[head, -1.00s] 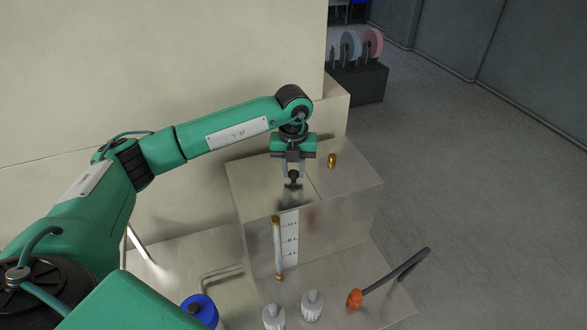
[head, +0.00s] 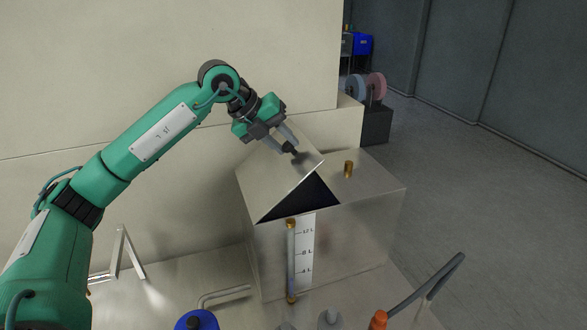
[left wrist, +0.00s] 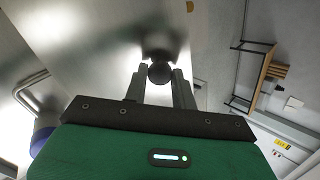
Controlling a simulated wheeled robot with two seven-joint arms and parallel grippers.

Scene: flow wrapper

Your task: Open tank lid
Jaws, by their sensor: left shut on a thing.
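The metal tank (head: 350,225) stands on the metal bench, with a level scale and sight tube (head: 292,262) on its front. Its lid (head: 275,185) is tilted up, and a dark triangular opening (head: 305,198) shows beneath it. My left gripper (head: 288,148) is shut on the lid's black knob (head: 291,148), above the raised lid. In the left wrist view the round knob (left wrist: 160,72) sits between the fingertips, in front of the shiny lid (left wrist: 90,50). My right gripper is in neither view.
A blue-capped container (head: 197,320), grey bottle tops (head: 331,319) and an orange-ended grey handle (head: 430,290) are along the front. A bent metal pipe (head: 225,294) lies left of the tank. A pale wall rises behind.

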